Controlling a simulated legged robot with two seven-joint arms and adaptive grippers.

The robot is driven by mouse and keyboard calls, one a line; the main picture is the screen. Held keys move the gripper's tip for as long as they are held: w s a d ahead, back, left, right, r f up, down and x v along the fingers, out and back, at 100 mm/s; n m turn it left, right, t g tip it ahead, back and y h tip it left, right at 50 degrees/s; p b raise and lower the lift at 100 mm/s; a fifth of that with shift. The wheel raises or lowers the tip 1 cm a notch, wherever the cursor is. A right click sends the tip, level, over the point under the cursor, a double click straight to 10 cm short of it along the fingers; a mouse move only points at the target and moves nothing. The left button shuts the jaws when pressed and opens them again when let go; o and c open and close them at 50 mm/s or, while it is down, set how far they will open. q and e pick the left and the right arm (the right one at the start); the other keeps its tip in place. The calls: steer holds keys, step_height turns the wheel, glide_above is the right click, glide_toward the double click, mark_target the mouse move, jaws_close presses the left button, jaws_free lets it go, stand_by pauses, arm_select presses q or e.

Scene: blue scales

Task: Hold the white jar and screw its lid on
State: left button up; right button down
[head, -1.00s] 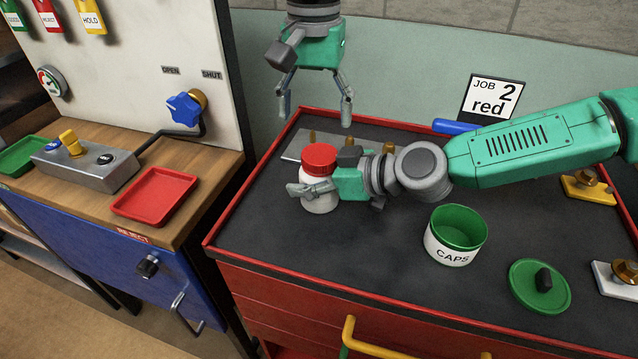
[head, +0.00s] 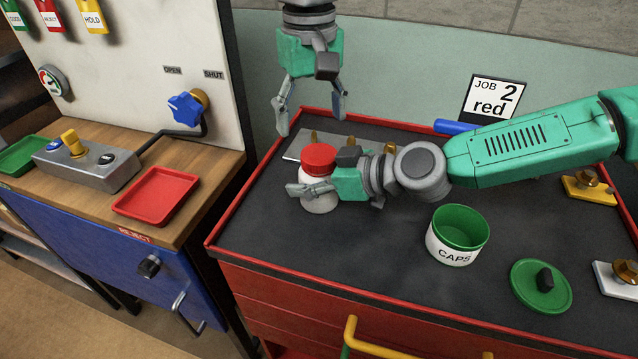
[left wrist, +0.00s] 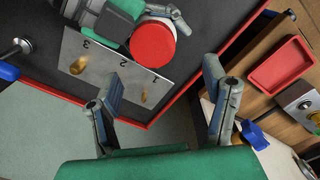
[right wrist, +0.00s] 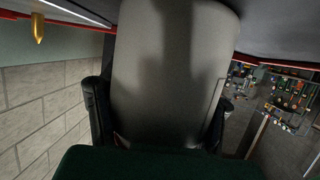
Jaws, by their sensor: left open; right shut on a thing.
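The white jar (head: 320,203) stands upright on the dark cart top, with the red lid (head: 320,158) sitting on its mouth. Whether the lid is threaded on I cannot tell. My right gripper (head: 312,188) comes from the right and is shut around the jar's body; the jar (right wrist: 170,70) fills the right wrist view between its fingers. My left gripper (head: 311,120) is open and empty, pointing down, above and behind the jar. In the left wrist view its fingers (left wrist: 165,100) are apart, and the red lid (left wrist: 153,44) lies beyond them, clear of both.
A numbered metal plate (left wrist: 112,70) with brass pegs lies behind the jar. A green CAPS tub (head: 458,236) and a round green lid (head: 540,286) are at the right front. A "JOB 2 red" sign (head: 492,97) stands at the back. A red tray (head: 155,195) is on the left bench.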

mark_target(310, 153)
arm_select(q)
steer(key=f, duration=0.6)
steer(key=shift+a+f, duration=0.1)
steer(key=shift+a, duration=0.25)
steer(key=shift+d+f, duration=0.2)
steer(key=shift+f, duration=0.25)
steer(key=shift+a, duration=0.1)
steer(key=c, duration=1.2)
steer(key=o, duration=1.3)
